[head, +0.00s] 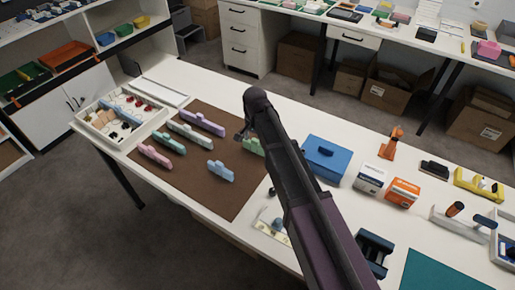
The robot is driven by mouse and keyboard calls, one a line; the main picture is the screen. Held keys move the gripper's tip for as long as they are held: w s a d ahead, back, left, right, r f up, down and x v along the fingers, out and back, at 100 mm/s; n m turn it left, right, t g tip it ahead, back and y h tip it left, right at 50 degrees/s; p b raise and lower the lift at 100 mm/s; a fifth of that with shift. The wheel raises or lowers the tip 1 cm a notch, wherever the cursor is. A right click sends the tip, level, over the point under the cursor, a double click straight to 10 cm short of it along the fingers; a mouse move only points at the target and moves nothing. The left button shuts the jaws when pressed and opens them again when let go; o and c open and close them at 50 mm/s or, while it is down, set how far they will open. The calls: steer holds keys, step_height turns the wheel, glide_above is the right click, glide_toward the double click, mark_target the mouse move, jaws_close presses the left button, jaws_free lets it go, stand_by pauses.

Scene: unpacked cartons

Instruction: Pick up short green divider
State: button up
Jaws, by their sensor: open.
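A light green divider (253,148) stands on the brown mat (205,195), near the mat's right side. My arm hides its right part, so its full length cannot be seen. My gripper (241,136) is open, with its dark fingers just above and left of the green divider in the picture. The arm hides most of the gripper, and I cannot tell whether it touches the divider. Other dividers on the mat are teal (168,143), pink (155,155), light blue (221,171), pale grey-lavender (190,136) and purple (203,122).
A white compartment tray (97,133) with small items stands left of the mat. A blue box (326,157), a white-and-blue carton (370,178), an orange carton (403,191) and an orange tool (391,143) stand to the right. The mat's front is clear.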

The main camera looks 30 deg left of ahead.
mark_target(255, 140)
jaws_close()
steer(key=shift+r, duration=0.1)
stand_by(0.4)
step_height(255, 140, up, 10)
steer(key=p, duration=1)
stand_by(0.5)
stand_by(0.5)
